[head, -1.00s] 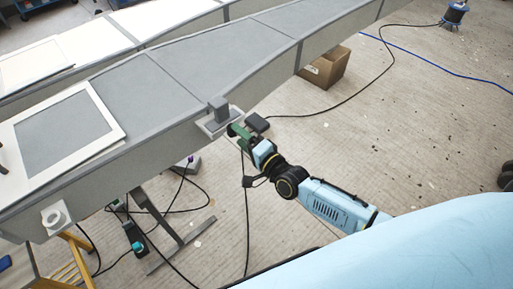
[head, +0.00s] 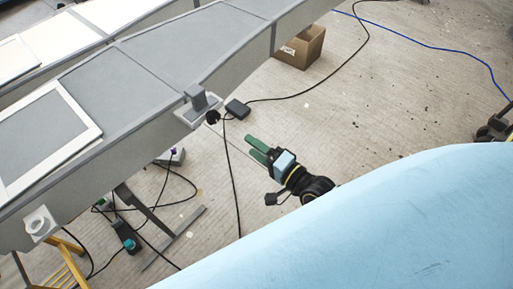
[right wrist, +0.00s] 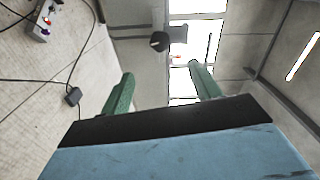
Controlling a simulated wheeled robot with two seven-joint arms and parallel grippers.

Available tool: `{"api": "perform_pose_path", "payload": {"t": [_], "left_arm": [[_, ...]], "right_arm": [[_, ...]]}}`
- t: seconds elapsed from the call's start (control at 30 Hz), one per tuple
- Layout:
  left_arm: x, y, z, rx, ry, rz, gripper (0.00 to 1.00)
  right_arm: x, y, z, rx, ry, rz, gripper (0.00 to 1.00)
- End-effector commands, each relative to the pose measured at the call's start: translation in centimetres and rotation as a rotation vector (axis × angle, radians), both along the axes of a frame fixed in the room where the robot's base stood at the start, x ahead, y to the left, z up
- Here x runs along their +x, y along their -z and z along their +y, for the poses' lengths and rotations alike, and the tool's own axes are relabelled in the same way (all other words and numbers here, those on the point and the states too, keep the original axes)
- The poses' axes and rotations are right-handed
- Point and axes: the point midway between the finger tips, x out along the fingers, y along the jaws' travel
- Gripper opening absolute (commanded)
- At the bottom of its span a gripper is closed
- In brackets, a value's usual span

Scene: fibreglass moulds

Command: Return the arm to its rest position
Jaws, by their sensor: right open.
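My right gripper (head: 260,150) has green fingers and shows in the head view, in front of the mould table's near edge and over open floor. It is open, with nothing between its fingers. In the right wrist view the two green fingers (right wrist: 162,90) stand wide apart, with a dark round knob (right wrist: 160,41) beyond the gap. My left gripper is in neither view.
The long grey mould table (head: 180,50) runs across the upper left, with a grey bracket (head: 197,100) on its edge. A black cable (head: 233,180) hangs to the floor left of my gripper. A cardboard box (head: 300,47) stands behind.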

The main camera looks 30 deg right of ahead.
Motion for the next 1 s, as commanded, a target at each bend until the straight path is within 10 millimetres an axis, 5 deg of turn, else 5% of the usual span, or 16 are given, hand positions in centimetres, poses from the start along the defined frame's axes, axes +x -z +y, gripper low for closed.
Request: {"api": "perform_pose_path", "payload": {"t": [0.33, 0.47, 0.63, 0.77, 1.0], "left_arm": [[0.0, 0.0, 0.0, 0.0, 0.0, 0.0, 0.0], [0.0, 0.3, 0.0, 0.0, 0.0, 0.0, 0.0], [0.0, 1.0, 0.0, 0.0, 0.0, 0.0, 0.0], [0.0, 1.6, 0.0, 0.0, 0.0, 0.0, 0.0], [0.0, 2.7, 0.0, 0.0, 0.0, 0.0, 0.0]], "right_arm": [[0.0, 0.1, 0.0, -0.004, 0.001, 0.002, 0.62], [-0.2, 2.9, -0.6, -0.092, 0.01, 0.035, 0.62], [-2.3, 13.0, -2.6, -0.425, 0.007, 0.178, 0.62], [-6.4, 22.0, -4.3, -0.722, -0.064, 0.337, 0.62], [-18.9, 35.4, -5.7, -1.154, -0.374, 0.634, 0.62]]}}
